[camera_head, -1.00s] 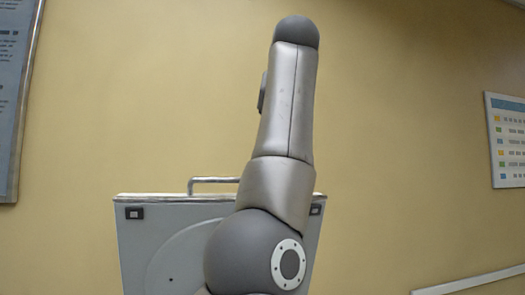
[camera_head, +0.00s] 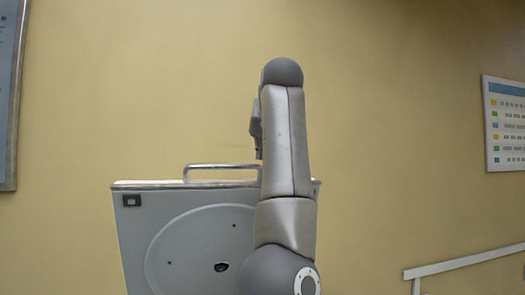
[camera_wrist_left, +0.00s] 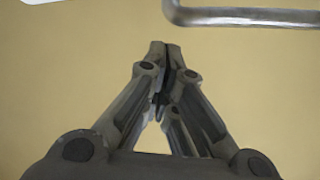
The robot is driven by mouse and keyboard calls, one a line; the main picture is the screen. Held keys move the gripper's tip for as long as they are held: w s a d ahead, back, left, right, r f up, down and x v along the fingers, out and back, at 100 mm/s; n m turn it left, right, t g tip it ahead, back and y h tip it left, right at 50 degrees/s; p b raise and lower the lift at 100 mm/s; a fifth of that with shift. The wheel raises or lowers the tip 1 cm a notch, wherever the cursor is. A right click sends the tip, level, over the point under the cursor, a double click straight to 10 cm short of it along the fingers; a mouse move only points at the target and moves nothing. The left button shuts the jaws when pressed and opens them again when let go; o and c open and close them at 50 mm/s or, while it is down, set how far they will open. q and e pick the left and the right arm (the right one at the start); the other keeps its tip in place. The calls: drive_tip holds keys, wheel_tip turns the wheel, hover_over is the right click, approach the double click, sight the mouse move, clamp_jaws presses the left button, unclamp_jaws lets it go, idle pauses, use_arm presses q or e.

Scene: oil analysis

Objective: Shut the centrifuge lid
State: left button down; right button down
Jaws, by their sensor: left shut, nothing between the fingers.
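The centrifuge lid (camera_head: 140,235) stands raised and upright in the head view, its grey inner face with a round plate towards me. A metal bar handle (camera_head: 220,167) runs along its top edge; it also shows at the top right of the left wrist view (camera_wrist_left: 245,17). My left arm covers the lid's right part. My left gripper (camera_head: 255,130) shows only as a small dark piece beside the arm, above the lid's top edge. In the wrist view its fingers (camera_wrist_left: 166,48) are shut and empty, apart from the handle. The centrifuge body and my right gripper are not in view.
A yellow wall fills the background. A poster (camera_head: 10,95) hangs at the left and a chart (camera_head: 505,123) at the right. A pale rail (camera_head: 465,262) shows at the lower right. The space left of the lid looks clear.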

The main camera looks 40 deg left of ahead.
use_arm(q)
drive_tip(key=shift+s+d+f, duration=0.2)
drive_tip(key=shift+s+f, duration=0.05)
drive_tip(key=shift+f, duration=0.1)
drive_tip(key=shift+s+a+f, duration=0.1)
drive_tip(key=shift+a+f, duration=0.15)
drive_tip(key=shift+f, duration=0.05)
drive_tip(key=shift+s+d+r, duration=0.1)
drive_tip(key=shift+d, duration=0.15)
